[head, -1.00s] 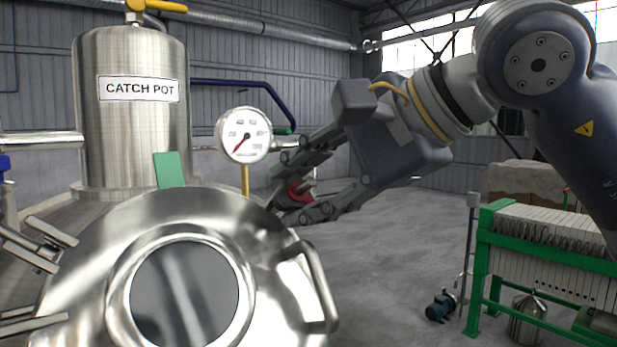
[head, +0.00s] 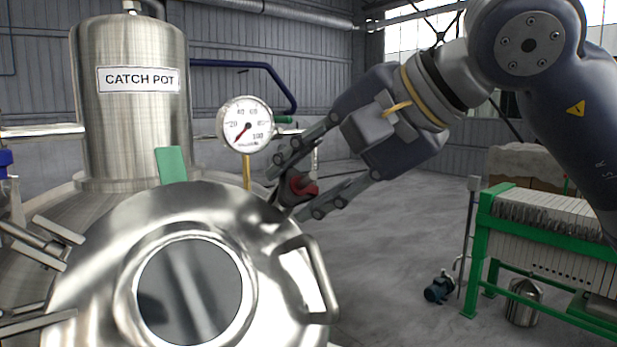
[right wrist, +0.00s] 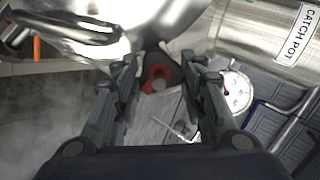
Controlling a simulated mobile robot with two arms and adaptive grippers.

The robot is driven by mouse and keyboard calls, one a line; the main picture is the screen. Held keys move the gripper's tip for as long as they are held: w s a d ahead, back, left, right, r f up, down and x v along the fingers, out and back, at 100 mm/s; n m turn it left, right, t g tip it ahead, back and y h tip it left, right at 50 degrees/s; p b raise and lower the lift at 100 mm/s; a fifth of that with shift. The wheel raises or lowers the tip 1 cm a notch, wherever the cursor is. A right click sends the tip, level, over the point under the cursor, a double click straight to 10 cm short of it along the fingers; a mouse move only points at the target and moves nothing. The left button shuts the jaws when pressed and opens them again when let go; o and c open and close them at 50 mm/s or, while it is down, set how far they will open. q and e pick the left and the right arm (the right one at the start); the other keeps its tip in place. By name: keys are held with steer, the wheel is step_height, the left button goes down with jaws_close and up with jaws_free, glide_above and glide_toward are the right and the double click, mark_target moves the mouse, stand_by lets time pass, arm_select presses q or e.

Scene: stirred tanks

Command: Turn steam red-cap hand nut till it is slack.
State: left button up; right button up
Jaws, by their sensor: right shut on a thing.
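The red-cap hand nut (head: 300,188) shows as a red piece at the right edge of the steel tank lid (head: 95,255). My right gripper (head: 292,192) comes in from the right and is shut on it, with one finger above and one below. In the right wrist view the red cap (right wrist: 155,76) shows between the fingertips of my right gripper (right wrist: 158,82), close to the lid's edge. The fingers hide part of the nut. My left gripper is not in view.
A pressure gauge (head: 245,126) stands just behind and left of my right gripper. The catch pot (head: 130,130) rises at the back left. A lid handle (head: 318,280) juts out below the gripper. A green-framed filter press (head: 482,255) stands at the right beyond open floor.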

steer(key=o, duration=1.1)
steer(key=v, duration=1.2)
